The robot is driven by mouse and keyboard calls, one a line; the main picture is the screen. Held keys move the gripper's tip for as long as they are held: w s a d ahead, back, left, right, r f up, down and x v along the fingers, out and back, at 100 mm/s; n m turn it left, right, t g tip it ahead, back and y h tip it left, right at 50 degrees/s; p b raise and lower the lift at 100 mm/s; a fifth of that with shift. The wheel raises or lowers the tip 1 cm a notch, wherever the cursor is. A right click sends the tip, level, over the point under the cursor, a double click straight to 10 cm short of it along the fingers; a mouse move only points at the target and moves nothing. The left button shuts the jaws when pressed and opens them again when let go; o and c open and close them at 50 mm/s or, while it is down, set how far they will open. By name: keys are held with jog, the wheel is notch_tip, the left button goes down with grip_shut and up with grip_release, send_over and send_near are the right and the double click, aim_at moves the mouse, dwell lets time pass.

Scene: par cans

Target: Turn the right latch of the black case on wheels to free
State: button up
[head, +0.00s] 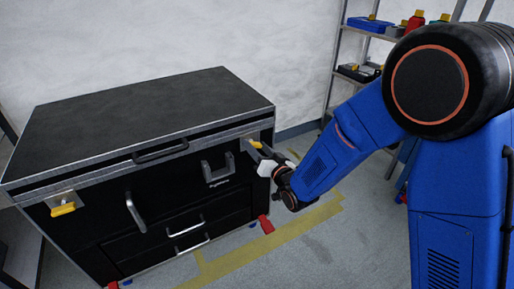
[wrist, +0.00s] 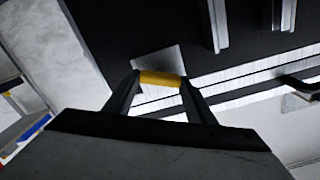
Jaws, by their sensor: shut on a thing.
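The black case (head: 150,110) stands at the left in the head view, its lid closed. In the wrist view the yellow lever of the right latch (wrist: 160,78) lies across between my two fingertips (wrist: 161,84), over a pale metal plate. My gripper is shut on this lever. How far the latch is turned cannot be told. The left latch (head: 63,208), also yellow on a metal plate, is apart from my gripper.
The case front carries a lid handle (head: 160,152), a grey bracket-like handle (head: 216,169) left of my gripper, and drawer pulls. Red casters (head: 266,224) show below. A metal shelf (head: 372,32) stands behind at right. Grey floor with yellow tape (head: 270,240) is clear in front.

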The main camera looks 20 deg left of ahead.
jog(key=shift+n, duration=2.6)
jog(key=o, duration=1)
jog(key=shift+o, duration=0.2)
